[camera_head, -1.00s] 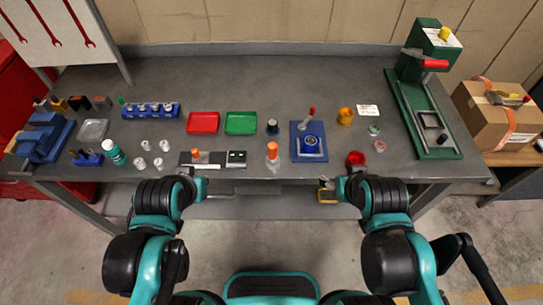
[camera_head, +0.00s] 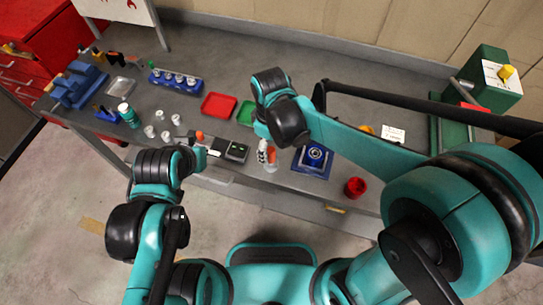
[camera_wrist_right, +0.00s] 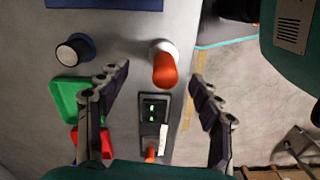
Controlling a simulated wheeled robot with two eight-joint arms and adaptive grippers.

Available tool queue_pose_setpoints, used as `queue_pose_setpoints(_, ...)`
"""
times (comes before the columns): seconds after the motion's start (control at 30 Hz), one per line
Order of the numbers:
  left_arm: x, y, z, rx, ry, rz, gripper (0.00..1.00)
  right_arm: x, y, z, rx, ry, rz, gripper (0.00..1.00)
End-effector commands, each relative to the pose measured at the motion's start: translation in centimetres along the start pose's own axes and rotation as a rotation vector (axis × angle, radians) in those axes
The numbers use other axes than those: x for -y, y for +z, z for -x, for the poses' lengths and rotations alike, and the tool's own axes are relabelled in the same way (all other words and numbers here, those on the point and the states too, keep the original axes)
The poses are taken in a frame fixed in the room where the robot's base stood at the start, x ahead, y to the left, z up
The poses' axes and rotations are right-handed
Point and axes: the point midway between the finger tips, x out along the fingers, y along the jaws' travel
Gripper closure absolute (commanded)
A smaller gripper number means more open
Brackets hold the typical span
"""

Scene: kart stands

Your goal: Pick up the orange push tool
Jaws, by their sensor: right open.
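The orange push tool (camera_wrist_right: 165,68) has an orange handle on a pale round base and stands on the grey bench. In the right wrist view it shows between the fingertips of my open right gripper (camera_wrist_right: 159,74), with gaps on both sides. In the head view my right gripper (camera_head: 264,147) is over the tool and partly hides it (camera_head: 271,158). My left gripper (camera_head: 198,158) is at the bench's front edge, near a smaller orange-topped piece (camera_head: 199,136); its fingers are too small to read.
A black device with green lights (camera_wrist_right: 153,110) lies beside the tool. Green (camera_wrist_right: 68,96) and red (camera_head: 219,105) trays, a dark knob (camera_wrist_right: 74,50) and a blue fixture (camera_head: 314,158) are nearby. A red cup (camera_head: 355,187) stands near the front edge.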

Motion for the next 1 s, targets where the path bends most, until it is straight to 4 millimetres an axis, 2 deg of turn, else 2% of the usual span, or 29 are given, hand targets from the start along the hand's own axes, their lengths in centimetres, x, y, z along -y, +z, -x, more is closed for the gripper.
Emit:
queue_pose_setpoints(0.4, 0.0, 1.7, -2.3, 0.000, 0.000, 0.000, 1.00, 0.5, 0.3, -6.0, -0.002, 0.001, -0.004, 0.35)
queue_pose_setpoints(0.5, 0.0, 1.8, -2.5, 0.000, 0.000, 0.000, 1.00, 0.5, 0.3, -6.6, -0.002, 0.002, -0.004, 0.35)
queue_pose_setpoints(0.73, 0.0, 1.7, -2.4, 0.000, 0.000, 0.000, 1.00, 0.5, 0.3, -6.5, -0.002, 0.002, -0.005, 0.35)
queue_pose_setpoints(0.93, 0.0, 1.7, -2.4, 0.000, 0.000, 0.000, 1.00, 0.5, 0.3, -6.5, -0.002, 0.002, -0.005, 0.88)
queue_pose_setpoints(1.0, 0.0, 1.7, -2.4, 0.000, 0.000, 0.000, 1.00, 0.5, 0.3, -6.5, -0.002, 0.002, -0.005, 0.88)
